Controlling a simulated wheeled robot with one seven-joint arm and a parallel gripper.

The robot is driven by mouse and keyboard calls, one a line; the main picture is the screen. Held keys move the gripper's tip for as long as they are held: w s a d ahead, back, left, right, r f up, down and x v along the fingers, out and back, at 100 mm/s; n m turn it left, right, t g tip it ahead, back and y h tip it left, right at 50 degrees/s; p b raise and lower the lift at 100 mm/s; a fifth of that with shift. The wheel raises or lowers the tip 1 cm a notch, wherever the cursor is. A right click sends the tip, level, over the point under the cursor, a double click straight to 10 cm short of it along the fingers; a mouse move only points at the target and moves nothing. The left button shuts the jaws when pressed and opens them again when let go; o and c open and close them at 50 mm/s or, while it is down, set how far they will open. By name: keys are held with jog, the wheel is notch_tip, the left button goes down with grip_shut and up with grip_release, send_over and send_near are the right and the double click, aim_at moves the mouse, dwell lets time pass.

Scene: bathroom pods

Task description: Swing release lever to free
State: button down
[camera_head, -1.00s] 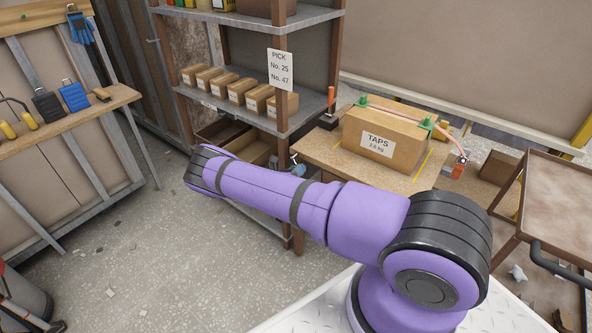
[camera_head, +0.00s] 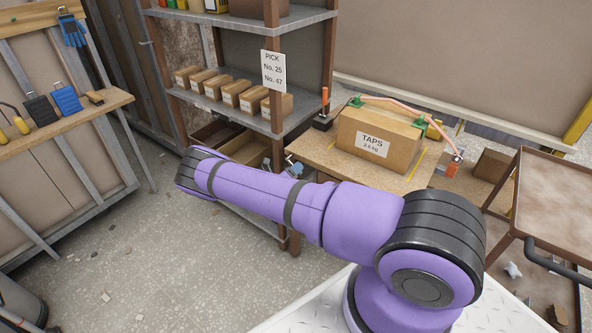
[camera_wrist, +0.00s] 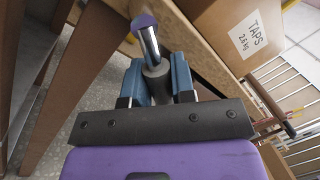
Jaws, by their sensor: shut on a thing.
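In the wrist view, a lever with a chrome rod (camera_wrist: 149,42), a purple end cap and a grey grip (camera_wrist: 157,70) stands by the bench edge. My gripper (camera_wrist: 158,84) has its blue fingers shut around the grey grip. In the head view my gripper (camera_head: 296,171) is small and partly hidden behind my arm, at the bench's front left corner. A cardboard box (camera_head: 379,138) marked TAPS sits on the bench (camera_head: 316,157). A pink strap (camera_head: 398,103) bows over green corner pieces on it and runs down to an orange and grey block (camera_head: 447,163). The lever's mounting is hidden.
A shelf rack (camera_head: 220,103) with small cartons and a PICK sign (camera_head: 273,72) stands left of the bench. An orange-handled tool (camera_head: 324,107) stands at the bench's back left. A brown cart (camera_head: 555,195) is on the right. The floor at left is mostly clear.

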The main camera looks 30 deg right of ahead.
jog(key=c, duration=1)
grip_release()
jog(key=shift+o, duration=0.2)
jog(key=shift+a, duration=0.1)
jog(key=v, duration=1)
jog(key=shift+a+f, duration=0.15)
jog(key=shift+a, duration=0.2)
jog(key=shift+s, duration=0.15)
